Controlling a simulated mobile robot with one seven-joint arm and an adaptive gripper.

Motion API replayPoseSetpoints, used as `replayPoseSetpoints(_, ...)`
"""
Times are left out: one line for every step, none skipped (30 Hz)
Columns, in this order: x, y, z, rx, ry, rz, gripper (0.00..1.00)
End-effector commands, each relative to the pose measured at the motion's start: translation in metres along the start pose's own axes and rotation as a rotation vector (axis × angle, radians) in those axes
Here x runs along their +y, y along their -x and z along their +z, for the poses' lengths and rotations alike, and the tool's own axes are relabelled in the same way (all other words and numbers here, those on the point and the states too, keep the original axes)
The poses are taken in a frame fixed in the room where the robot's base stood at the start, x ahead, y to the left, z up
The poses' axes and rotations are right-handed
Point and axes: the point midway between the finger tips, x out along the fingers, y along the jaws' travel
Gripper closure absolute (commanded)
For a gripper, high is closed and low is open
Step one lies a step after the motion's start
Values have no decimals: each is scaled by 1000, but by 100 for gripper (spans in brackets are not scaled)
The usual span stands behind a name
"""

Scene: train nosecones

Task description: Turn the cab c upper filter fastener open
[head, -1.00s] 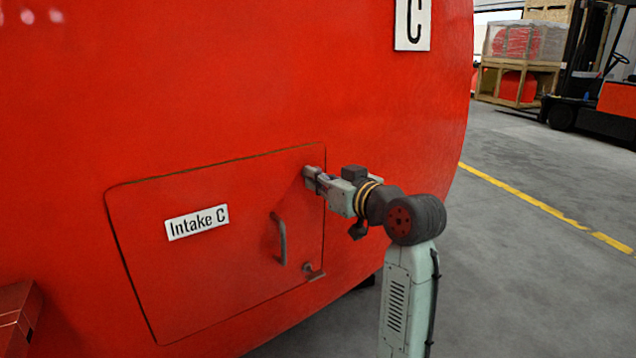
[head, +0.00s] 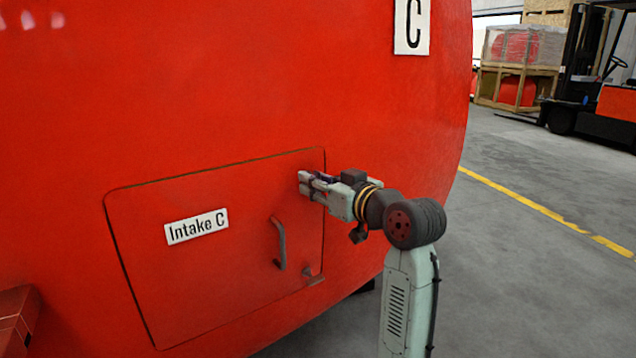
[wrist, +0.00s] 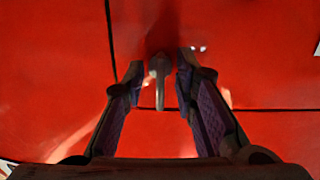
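The upper filter fastener (wrist: 159,84) is a small grey lever on the red intake panel (head: 200,290), near its upper right corner in the head view. In the wrist view it stands between my two fingers, with a narrow gap visible at the right finger; contact with the left finger cannot be told. My gripper (wrist: 160,72) is open around it, close to the red surface. In the head view my gripper (head: 303,184) hides the fastener. The panel looks flush with the body around it.
A lower fastener (head: 313,279) sits near the panel's lower right corner. A curved handle (head: 280,244) stands out from the panel, right of the "Intake C" label (head: 196,226). A red box-like part (head: 18,315) is at lower left. Grey floor (head: 530,270) is clear at right.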

Motion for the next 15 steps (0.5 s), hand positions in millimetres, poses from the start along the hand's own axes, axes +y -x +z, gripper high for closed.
replayPoseSetpoints(0, 0, 0, 0, 0, 0, 74)
replayPoseSetpoints(0, 0, 0, 0, 0, 0, 74)
replayPoseSetpoints(0, 0, 0, 0, 0, 0, 74)
replayPoseSetpoints(0, 0, 0, 0, 0, 0, 74)
replayPoseSetpoints(0, 1, 0, 0, 0, 0, 74)
replayPoseSetpoints(0, 4, 0, 0, 0, 0, 74)
replayPoseSetpoints(0, 6, 0, 0, 0, 0, 74)
replayPoseSetpoints(0, 9, 0, 0, 0, 1, 74)
replayPoseSetpoints(0, 15, 0, 1, 1, 2, 74)
replayPoseSetpoints(1, 20, 0, 1, 0, 2, 74)
replayPoseSetpoints(1, 25, 0, 1, 0, 3, 74)
replayPoseSetpoints(1, 34, 0, 1, 0, 3, 74)
replayPoseSetpoints(1, 40, 0, 2, -1, 4, 74)
replayPoseSetpoints(1, 47, 0, 1, 0, 3, 74)
replayPoseSetpoints(1, 56, 0, 1, 0, 4, 74)
